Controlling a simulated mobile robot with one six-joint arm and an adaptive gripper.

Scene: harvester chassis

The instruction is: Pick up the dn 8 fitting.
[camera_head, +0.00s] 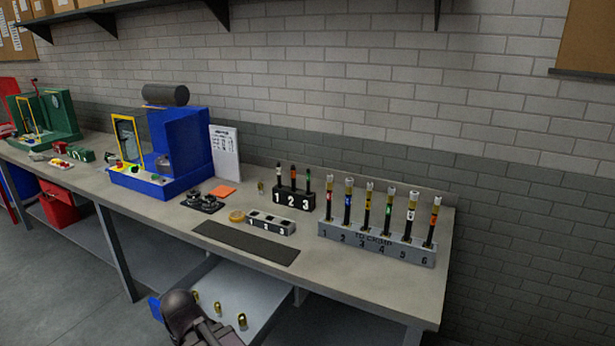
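Three small brass fittings stand in a row in the open grey drawer (262,290) below the bench: a left one (196,296), a middle one (218,308) and a right one (242,321). I cannot read any size marking, so I cannot tell which is the dn 8 fitting. My gripper (195,320) shows as a dark shape at the bottom edge, in front of the drawer's left part. Its fingers cannot be made out, and it hides part of the drawer. I cannot tell whether it touches anything.
The bench (350,278) carries a numbered six-post rack (375,243), a black three-slot holder (293,201), a grey numbered block (271,222), a dark mat (246,242) and a blue machine (180,150). The bench's front edge overhangs the drawer. A green machine (55,115) stands far left.

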